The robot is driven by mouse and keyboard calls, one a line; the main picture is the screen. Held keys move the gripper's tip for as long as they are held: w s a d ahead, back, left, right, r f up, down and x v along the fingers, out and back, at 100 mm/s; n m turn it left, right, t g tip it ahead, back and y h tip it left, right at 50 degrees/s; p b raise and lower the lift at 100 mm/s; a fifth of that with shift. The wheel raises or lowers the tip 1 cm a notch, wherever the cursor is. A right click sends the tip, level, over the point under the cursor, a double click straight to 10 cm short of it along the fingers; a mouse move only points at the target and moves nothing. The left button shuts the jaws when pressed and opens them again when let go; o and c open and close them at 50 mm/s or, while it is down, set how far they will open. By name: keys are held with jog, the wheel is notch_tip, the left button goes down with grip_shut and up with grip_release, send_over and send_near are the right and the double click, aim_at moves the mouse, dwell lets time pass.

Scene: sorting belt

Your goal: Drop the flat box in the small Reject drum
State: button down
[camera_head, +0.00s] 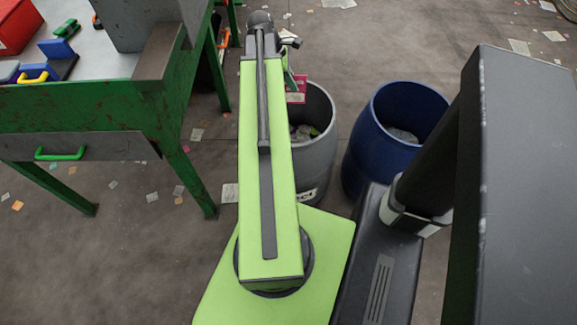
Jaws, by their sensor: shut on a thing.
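My gripper (291,78) is at the far end of my green arm, mostly hidden behind it. It is shut on a small pinkish-red flat box (298,97). The box shows at the left part of the grey drum's mouth, by its far rim; I cannot tell its exact height above the rim. The grey drum (320,153) stands right of my arm and is partly hidden by it. A white label with dark letters, only partly visible, is low on its front. Some light scraps lie inside it.
A blue drum (364,150) stands just right of the grey one, with pale litter inside. A green metal bench (110,105) with a drawer and coloured items on top is at the left. Scattered papers lie on the open floor behind. My dark column fills the right.

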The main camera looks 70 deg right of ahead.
aim_at(291, 95)
notch_tip(291, 95, down, 6)
jog(key=b, duration=0.6)
jog(key=shift+w+a+f, duration=0.1)
jog(key=shift+w, duration=0.05)
jog(key=c, duration=1.5)
grip_release()
jog(key=shift+o, duration=0.2)
jog(key=p+v, duration=1.6)
jog(key=v, duration=0.1)
jog(key=shift+r, duration=0.3)
